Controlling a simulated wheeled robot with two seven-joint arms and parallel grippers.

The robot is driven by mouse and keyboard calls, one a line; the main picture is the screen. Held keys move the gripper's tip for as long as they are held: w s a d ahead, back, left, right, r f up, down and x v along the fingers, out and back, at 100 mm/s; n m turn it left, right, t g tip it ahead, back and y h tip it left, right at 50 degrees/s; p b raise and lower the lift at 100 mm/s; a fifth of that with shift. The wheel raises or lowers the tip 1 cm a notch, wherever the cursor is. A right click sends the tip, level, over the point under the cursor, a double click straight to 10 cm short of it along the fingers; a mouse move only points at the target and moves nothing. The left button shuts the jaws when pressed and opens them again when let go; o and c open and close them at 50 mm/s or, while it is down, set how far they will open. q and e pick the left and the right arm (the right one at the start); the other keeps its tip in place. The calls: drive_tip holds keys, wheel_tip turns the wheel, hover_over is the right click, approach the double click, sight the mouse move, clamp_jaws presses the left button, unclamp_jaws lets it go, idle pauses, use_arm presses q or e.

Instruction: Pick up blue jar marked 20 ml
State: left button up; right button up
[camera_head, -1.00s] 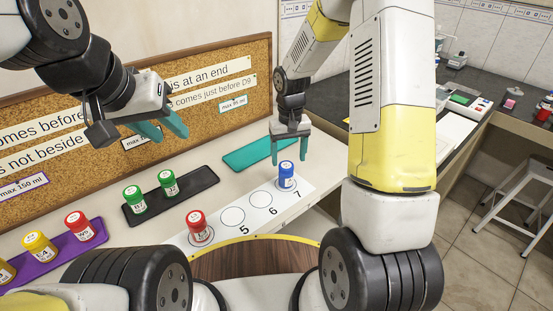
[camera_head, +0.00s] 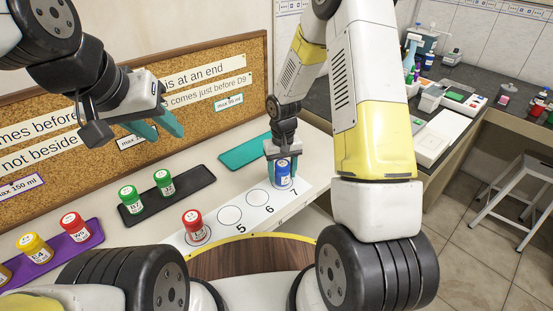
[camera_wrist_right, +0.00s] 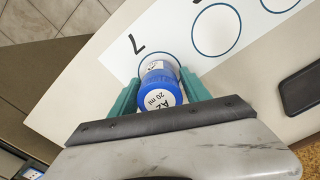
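The blue jar (camera_head: 283,180), a blue-lidded jar with a white label, stands upright on the white numbered strip at the circle by the 7. In the right wrist view its lid (camera_wrist_right: 158,93) reads "20 ml". My right gripper (camera_head: 283,158) is over the jar, pointing down, with its teal fingers on either side of it. In the right wrist view the fingers (camera_wrist_right: 161,84) stand apart with narrow gaps beside the lid, so it looks open around the jar. My left gripper (camera_head: 160,129) is open and empty, in the air in front of the corkboard.
A red jar (camera_head: 194,225) stands on the strip (camera_head: 265,217); circles 5 and 6 are empty. Two green jars (camera_head: 148,190) stand on a black tray (camera_head: 189,183). A red and yellow jars stand on a purple tray (camera_head: 62,256). A teal tray (camera_head: 240,154) lies behind.

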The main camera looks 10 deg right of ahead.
drive_tip(key=c, duration=1)
drive_tip(key=shift+o, duration=0.2)
